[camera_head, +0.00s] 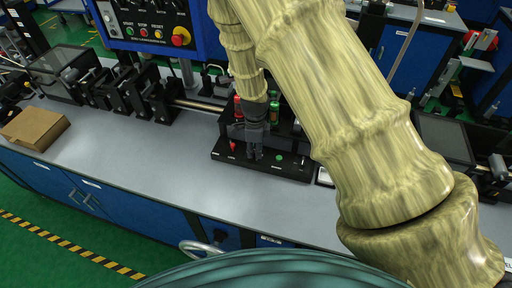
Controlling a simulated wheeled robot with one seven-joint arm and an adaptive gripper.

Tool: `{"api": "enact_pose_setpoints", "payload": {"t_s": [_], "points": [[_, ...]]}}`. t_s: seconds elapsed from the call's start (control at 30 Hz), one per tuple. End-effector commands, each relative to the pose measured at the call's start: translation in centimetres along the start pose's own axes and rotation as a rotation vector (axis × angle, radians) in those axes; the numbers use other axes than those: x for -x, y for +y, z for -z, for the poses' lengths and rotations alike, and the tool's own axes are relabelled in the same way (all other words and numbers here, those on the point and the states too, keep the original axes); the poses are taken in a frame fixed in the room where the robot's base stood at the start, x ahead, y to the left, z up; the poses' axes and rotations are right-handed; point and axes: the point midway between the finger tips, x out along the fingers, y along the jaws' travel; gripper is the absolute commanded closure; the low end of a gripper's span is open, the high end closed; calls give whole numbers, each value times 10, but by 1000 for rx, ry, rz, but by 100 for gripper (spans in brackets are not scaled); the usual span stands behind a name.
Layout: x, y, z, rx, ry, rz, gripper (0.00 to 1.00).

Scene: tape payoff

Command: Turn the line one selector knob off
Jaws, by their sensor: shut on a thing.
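My gripper (254,155) points down onto a low black control box (222,153) on the grey bench top. Its dark fingers are closed on a small selector knob at the front of the box. The fingers hide the knob, so its angle and its label cannot be read. A small red control (232,146) sticks up on the box just left of the fingers, and a small green spot (278,157) shows to the right.
Red and green lamps (274,104) stand behind the gripper. A blue panel (150,30) with buttons and a red emergency stop (181,37) is at upper left. A brown carton (35,128) lies on the bench's left end. The bench front left of the box is clear.

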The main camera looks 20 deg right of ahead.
Motion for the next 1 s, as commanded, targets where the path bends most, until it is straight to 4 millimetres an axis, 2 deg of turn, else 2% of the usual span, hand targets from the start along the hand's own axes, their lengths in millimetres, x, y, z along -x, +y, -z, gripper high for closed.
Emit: {"api": "enact_pose_setpoints", "payload": {"t_s": [0.03, 0.57, 0.6, 0.7, 1.0], "points": [[-2, 4, 1, -8, 2, -9, 97], [-3, 5, 0, -28, 1, -9, 97], [-3, 5, 0, -28, 1, -9, 66], [-2, 4, 0, -28, 1, -8, 50], [0, 1, 0, -29, 0, -3, 50]]}}
